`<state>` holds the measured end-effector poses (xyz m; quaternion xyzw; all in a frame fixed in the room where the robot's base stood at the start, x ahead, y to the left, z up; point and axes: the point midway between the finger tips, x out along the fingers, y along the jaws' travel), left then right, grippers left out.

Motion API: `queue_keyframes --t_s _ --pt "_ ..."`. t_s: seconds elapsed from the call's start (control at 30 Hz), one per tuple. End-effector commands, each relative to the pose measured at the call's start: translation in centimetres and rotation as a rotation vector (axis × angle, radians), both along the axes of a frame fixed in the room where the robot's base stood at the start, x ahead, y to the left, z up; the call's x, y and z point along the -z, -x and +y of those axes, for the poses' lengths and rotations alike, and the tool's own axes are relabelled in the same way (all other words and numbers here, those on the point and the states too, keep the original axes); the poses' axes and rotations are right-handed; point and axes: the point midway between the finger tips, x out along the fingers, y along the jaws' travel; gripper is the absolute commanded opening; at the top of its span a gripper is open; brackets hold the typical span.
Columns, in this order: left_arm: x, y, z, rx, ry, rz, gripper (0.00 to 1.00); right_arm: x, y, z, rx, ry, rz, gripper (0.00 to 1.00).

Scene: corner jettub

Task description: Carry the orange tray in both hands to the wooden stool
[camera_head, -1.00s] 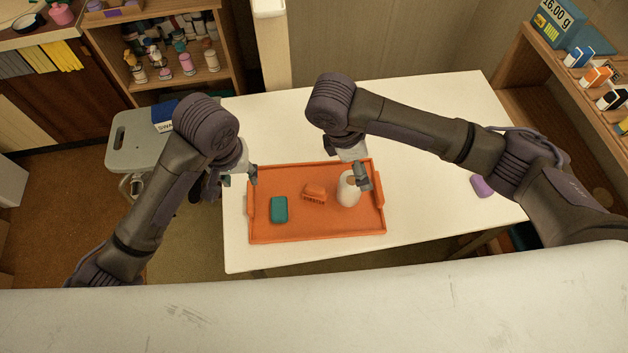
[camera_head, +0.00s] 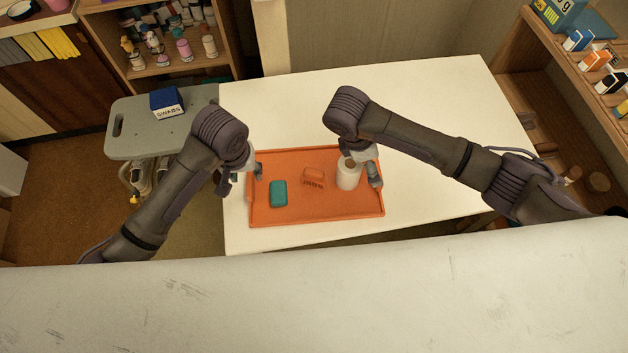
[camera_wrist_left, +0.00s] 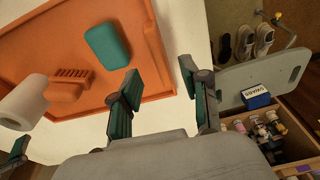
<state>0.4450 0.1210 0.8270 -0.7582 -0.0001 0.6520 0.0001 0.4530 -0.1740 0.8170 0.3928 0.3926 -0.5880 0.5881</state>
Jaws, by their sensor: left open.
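The orange tray (camera_head: 335,210) lies on the white table, near its front left part. It holds a teal bar (camera_head: 278,193), an orange brush (camera_head: 313,178) and an upright white cylinder (camera_head: 348,175). My left gripper (camera_head: 250,172) is at the tray's left end. In the left wrist view its open fingers (camera_wrist_left: 160,80) appear on either side of the tray's rim (camera_wrist_left: 158,55); contact cannot be told. My right gripper (camera_head: 362,168) is at the tray's right end, beside the white cylinder; its opening is unclear. I recognise no wooden stool in view.
A grey stool or bench (camera_head: 140,132) with a blue swabs box (camera_head: 166,102) stands left of the table. Shelves with bottles (camera_head: 165,50) are behind it. A wooden shelf unit (camera_head: 560,110) is at right. The white table (camera_head: 430,110) is clear behind the tray.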

Motion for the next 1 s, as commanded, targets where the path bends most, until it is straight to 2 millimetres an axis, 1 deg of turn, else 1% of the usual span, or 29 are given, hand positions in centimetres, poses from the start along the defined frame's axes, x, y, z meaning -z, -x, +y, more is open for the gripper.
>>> queue_keyframes --t_s 0.03,0.1,0.2,0.3,0.47,0.73,0.77,1.0 --pt "1.0 -0.1 0.1 -0.001 -0.003 0.003 0.46 0.9 0.1 -0.5 0.002 0.003 0.003 1.0" --pt "2.2 -0.3 0.1 -0.001 -0.002 0.003 0.46 2.0 0.1 -0.9 0.003 0.002 0.002 1.0" --pt "3.5 -0.5 0.0 0.0 -0.001 0.002 0.46 3.3 0.0 -1.4 0.002 0.002 0.002 1.0" --pt "4.5 -0.7 0.0 0.0 0.0 0.001 0.46 4.2 0.0 -1.8 0.002 0.001 0.001 1.0" --pt "5.2 -0.8 0.0 0.0 0.0 -0.001 0.46 4.9 0.0 -2.0 0.0 -0.001 0.0 1.0" --pt "5.3 -0.8 0.0 0.0 0.0 -0.001 0.46 5.0 0.0 -2.0 0.0 0.0 0.0 1.0" --pt "5.3 -0.8 0.0 0.0 0.0 -0.001 0.42 5.0 0.0 -2.0 0.0 0.0 0.0 0.97" --pt "5.3 -0.8 0.0 0.0 0.001 -0.001 0.03 4.9 0.0 -2.0 0.0 0.0 0.001 0.57"
